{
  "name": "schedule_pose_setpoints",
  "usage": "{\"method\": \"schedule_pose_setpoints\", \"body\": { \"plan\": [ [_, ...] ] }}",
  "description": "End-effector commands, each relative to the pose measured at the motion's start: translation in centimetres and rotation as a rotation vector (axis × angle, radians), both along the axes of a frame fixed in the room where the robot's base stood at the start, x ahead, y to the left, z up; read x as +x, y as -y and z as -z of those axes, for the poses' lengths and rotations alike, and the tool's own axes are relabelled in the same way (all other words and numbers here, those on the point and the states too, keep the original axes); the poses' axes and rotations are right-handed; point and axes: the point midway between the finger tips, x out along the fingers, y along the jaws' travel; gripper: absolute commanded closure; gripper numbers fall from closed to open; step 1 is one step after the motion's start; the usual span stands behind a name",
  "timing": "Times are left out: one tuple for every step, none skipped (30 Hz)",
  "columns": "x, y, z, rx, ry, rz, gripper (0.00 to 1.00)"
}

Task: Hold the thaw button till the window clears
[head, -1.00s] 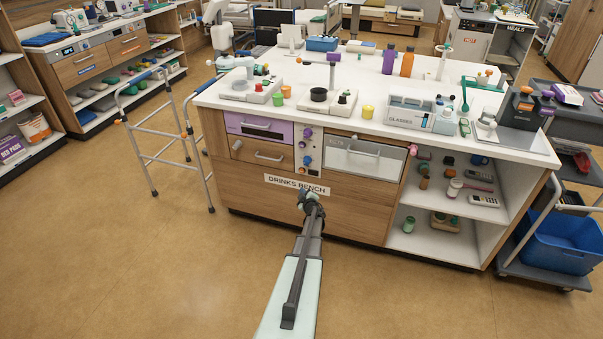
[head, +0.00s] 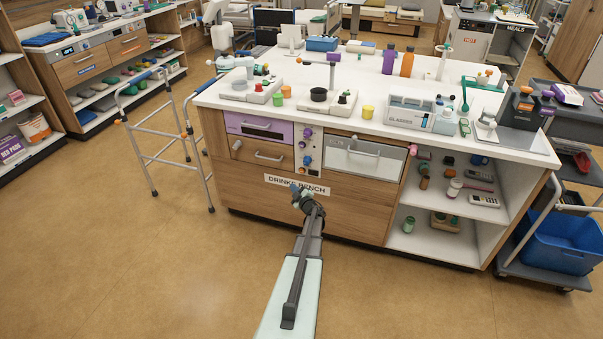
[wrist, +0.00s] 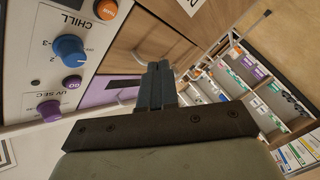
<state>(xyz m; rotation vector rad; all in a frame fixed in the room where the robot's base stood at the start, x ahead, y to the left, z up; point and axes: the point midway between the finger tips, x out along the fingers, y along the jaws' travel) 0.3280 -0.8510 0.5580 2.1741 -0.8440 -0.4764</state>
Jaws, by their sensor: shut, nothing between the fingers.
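The control panel (head: 315,165) is on the front of the drinks bench. An orange button (wrist: 106,9), with a label that seems to read THAW, sits at the wrist view's top edge, beyond the blue CHILL knob (wrist: 69,50). A purple GO button (wrist: 70,83) and a purple UV SEC knob (wrist: 49,110) are nearer. My gripper (wrist: 158,68) is shut and empty, with its fingers to the right of the panel in that view, apart from the button. A pale grey front (head: 365,158), possibly the window, is right of the panel.
A purple drawer (head: 260,127) with a dark slot and a wooden drawer (head: 262,154) flank the panel on the left. Open shelves (head: 450,205) hold small items at right. A walking frame (head: 165,140) stands left of the bench. The floor in front is clear.

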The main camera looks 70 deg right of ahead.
Motion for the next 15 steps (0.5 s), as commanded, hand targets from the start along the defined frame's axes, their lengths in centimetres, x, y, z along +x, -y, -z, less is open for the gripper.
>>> {"method": "schedule_pose_setpoints", "body": {
  "plan": [
    [0.0, 0.3, 0.0, 0.0, 0.0, 0.0, 1.0],
    [0.0, 0.5, 0.1, 0.0, 0.0, 0.0, 1.0],
    [0.0, 0.8, 0.1, -0.001, 0.001, 0.001, 1.0],
    [0.0, 1.0, 0.1, 0.0, 0.0, 0.001, 1.0],
    [0.0, 1.2, 0.1, 0.0, 0.0, 0.001, 1.0],
    [0.0, 1.6, 0.1, 0.0, -0.001, 0.001, 1.0],
    [0.0, 1.9, 0.1, 0.0, -0.001, 0.001, 1.0],
    [0.0, 2.2, 0.1, 0.0, -0.001, 0.001, 1.0],
    [0.0, 2.6, 0.1, 0.0, -0.001, 0.001, 1.0],
    [0.0, 3.0, 0.1, 0.0, -0.001, 0.001, 1.0],
    [0.0, 3.3, 0.1, 0.0, -0.001, 0.001, 1.0],
    [0.0, 3.8, 0.2, 0.0, -0.001, 0.001, 1.0],
    [0.0, 4.2, 0.1, 0.0, -0.001, 0.001, 1.0],
    [0.0, 4.6, 0.1, 0.0, 0.0, 0.001, 1.0],
    [0.0, 5.0, 0.1, 0.0, 0.0, 0.001, 1.0]
  ]
}}
